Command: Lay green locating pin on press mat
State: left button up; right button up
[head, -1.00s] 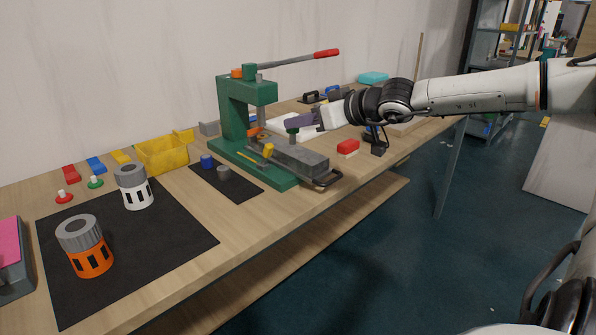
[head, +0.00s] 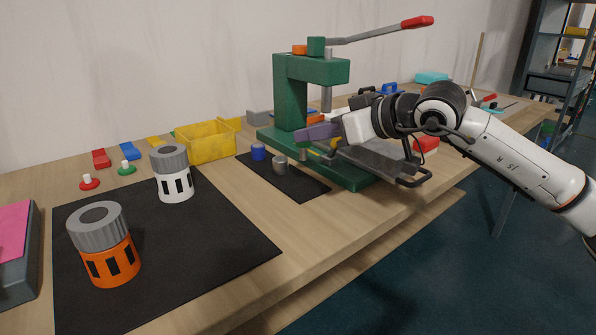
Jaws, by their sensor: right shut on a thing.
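My right gripper (head: 314,132), with purple fingers, is shut on a small dark green piece (head: 303,153), which seems to be the green locating pin. The fingers cover most of it. It hangs just in front of the green press, above the work surface and close to the far right of the small black mat. This small mat (head: 309,188), which I take for the press mat, lies flat left of the press base. A blue cylinder (head: 258,152) and a grey cylinder (head: 280,165) stand on it. My left gripper is not in view.
The green press (head: 290,92) has a red-tipped lever. A yellow bin (head: 208,142) stands behind the small mat. A large black mat (head: 200,265) carries orange and white grey-topped cylinders. The small mat's front part is bare.

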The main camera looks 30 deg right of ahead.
notch_tip(320, 180, down, 2)
jog(key=shift+s+f, duration=0.1)
jog(key=shift+f, duration=0.05)
notch_tip(320, 180, down, 4)
jog(key=shift+r+b, duration=0.25)
jog(key=shift+b, duration=0.6)
jog(key=shift+f, duration=0.3)
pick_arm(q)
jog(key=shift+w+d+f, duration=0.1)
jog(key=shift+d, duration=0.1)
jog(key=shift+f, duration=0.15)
pick_arm(e)
jog(key=shift+f, duration=0.1)
jog(key=shift+f+b, duration=0.15)
jog(key=shift+b, duration=0.2)
jog(key=o, duration=1.1)
jog(key=shift+c, duration=0.2)
